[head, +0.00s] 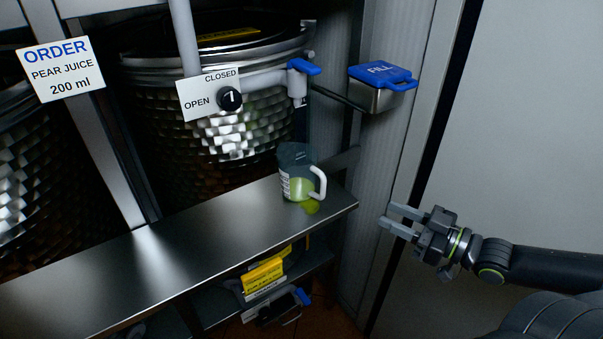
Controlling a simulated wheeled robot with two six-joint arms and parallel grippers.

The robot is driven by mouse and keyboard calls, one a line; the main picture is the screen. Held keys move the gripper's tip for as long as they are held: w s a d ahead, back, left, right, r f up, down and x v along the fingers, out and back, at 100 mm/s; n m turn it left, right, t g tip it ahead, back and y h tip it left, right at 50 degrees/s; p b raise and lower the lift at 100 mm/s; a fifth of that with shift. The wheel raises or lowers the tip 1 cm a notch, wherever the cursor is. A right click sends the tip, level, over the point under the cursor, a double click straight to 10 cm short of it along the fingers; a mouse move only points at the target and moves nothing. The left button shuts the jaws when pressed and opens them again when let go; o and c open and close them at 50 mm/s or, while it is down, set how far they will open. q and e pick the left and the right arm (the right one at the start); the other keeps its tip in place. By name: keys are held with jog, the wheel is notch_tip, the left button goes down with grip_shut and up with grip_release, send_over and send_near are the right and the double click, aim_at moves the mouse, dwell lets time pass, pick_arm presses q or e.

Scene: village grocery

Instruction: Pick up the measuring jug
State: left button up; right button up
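The measuring jug (295,172) stands upright near the right end of the steel shelf. It is clear, with a white handle on its right side, and holds some yellow-green liquid low down. My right gripper (395,217) is to the right of the jug, past the shelf's end, apart from it. Its two fingers are spread with nothing between them. My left gripper is not in this view.
The steel shelf (140,262) is otherwise bare. A hammered metal tank (185,150) with a blue-handled tap (299,80) stands behind it. A blue-lidded FILL box (378,90) juts out above right. A lower shelf holds a yellow sign (265,275). An order card (60,70) reads pear juice 200 ml.

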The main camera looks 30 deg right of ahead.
aim_at(323, 182)
jog(key=shift+b+x, duration=3.55)
jog(key=shift+x, duration=5.2)
jog(key=shift+s+a, duration=0.15)
jog(key=shift+c, duration=0.5)
grip_shut()
